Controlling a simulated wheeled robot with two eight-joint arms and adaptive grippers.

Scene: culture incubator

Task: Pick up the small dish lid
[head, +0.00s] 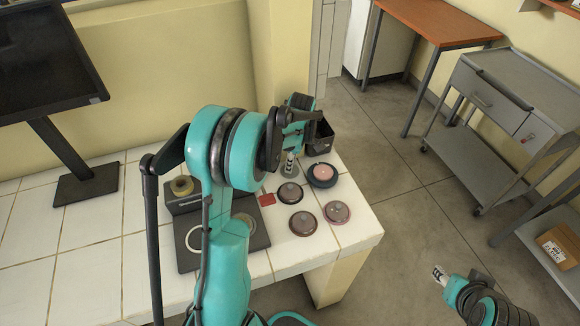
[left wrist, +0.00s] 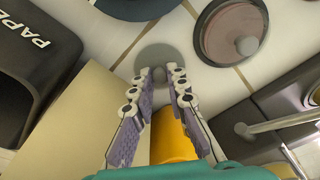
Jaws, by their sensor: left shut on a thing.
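The small dish lid is a grey disc with a knob; it shows in the head view (head: 289,172) near the back of the white tiled table and in the left wrist view (left wrist: 157,57). My left gripper (head: 291,155) points down over it. In the left wrist view its two fingertips (left wrist: 159,74) are closed on the knob. I cannot tell whether the lid touches the table. An open dish with pink contents (head: 322,173) stands just right of it. My right gripper (head: 440,274) is at the lower right, away from the table; its jaw state is unclear.
Lidded dishes (head: 290,193) (head: 303,223) (head: 337,212) stand in front of the lid. A black bin (head: 321,138) stands behind. The table's front right corner is clear.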

